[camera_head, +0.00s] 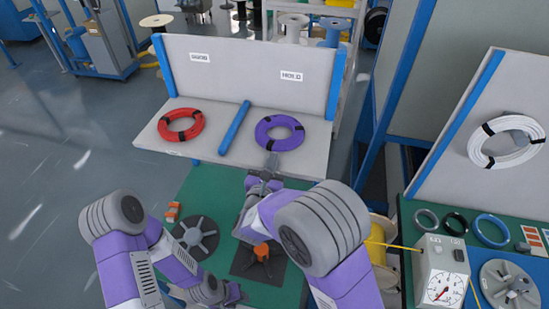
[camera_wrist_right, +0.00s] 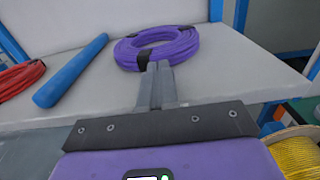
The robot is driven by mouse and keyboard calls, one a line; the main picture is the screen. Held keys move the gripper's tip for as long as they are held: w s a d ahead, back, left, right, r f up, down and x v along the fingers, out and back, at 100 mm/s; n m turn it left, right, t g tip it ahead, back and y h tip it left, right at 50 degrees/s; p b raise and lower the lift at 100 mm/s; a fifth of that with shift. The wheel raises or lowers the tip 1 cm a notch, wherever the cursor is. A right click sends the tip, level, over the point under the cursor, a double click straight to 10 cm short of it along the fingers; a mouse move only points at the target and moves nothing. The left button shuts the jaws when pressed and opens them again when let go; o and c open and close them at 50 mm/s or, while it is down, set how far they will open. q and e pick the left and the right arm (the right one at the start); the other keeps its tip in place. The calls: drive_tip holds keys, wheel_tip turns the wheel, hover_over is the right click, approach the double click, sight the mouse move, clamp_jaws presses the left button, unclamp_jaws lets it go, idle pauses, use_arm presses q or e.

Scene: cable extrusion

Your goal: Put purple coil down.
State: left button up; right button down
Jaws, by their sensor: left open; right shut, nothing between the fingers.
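The purple coil (camera_head: 279,133) with black ties lies flat on the right half of the grey shelf (camera_head: 225,160), right of the blue divider bar (camera_head: 235,127). It also shows in the right wrist view (camera_wrist_right: 184,45). My right gripper (camera_head: 271,162) is shut and empty at the coil's near edge. In the right wrist view its closed fingertips (camera_wrist_right: 158,68) overlap the coil's near side by a black tie; whether they touch it I cannot tell. My left gripper (camera_head: 235,292) is low over the green table, open, its fingers partly hidden.
A red coil (camera_head: 181,126) lies on the shelf's left half. The green table (camera_head: 205,185) holds a grey round fixture (camera_head: 196,236) and an orange part (camera_head: 261,252). At right are a dial gauge (camera_head: 441,283), a yellow spool (camera_head: 377,245) and a white coil (camera_head: 506,141).

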drive_tip(key=v, duration=1.1)
drive_tip(key=shift+s+b, duration=0.25)
drive_tip(key=shift+b, duration=0.2)
drive_tip(key=shift+r, duration=0.1)
